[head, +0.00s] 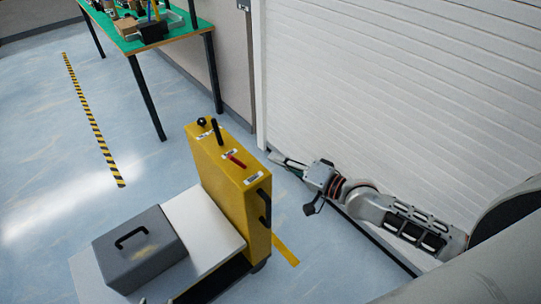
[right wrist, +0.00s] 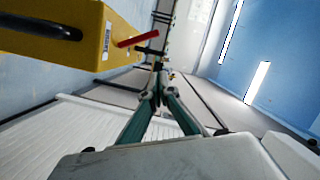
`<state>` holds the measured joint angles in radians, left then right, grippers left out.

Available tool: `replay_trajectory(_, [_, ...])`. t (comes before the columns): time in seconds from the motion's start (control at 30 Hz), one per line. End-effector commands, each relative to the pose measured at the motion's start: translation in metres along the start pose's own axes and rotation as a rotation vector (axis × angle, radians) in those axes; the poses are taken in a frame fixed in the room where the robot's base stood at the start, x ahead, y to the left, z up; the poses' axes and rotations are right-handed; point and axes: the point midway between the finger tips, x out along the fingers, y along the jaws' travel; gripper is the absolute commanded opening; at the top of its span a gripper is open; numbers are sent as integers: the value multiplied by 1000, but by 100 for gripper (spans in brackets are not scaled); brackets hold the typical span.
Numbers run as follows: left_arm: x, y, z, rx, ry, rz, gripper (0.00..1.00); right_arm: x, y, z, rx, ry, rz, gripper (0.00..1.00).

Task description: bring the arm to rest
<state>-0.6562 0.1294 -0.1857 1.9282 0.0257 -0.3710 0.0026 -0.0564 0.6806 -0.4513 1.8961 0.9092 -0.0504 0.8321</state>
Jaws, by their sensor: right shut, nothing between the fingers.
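My right arm (head: 400,215) reaches in from the right side of the head view, in front of the white shutter wall. My right gripper (head: 277,158) is at its far end, just right of the yellow panel box (head: 228,175), and holds nothing. In the right wrist view the gripper's fingers (right wrist: 157,72) come together and are shut. The yellow box (right wrist: 75,30) shows at the upper left there, with a red lever (right wrist: 137,39). I cannot tell how wide the gap between gripper and box is. My left gripper is not in view.
A grey case (head: 140,250) lies on a white platform (head: 203,228) at the yellow box's foot. The white slatted shutter (head: 400,90) stands close behind my arm. A green table (head: 180,22) with several items is at the back. Open floor lies left, with a striped line (head: 92,120).

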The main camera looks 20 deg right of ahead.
Motion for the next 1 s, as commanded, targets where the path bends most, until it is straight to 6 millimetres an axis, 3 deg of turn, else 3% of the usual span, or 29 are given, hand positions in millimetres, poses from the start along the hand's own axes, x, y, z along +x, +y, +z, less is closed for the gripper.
replay_trajectory(0.57, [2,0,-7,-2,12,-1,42,-2,4,7,-20,-2,9,0])
replay_trajectory(0.67, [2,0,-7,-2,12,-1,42,-9,20,32,-118,-8,44,0])
replay_trajectory(0.77, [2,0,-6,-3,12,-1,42,-25,47,71,-307,-21,120,0])
replay_trajectory(1.0, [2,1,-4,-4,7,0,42,-97,128,160,-836,-148,401,0])
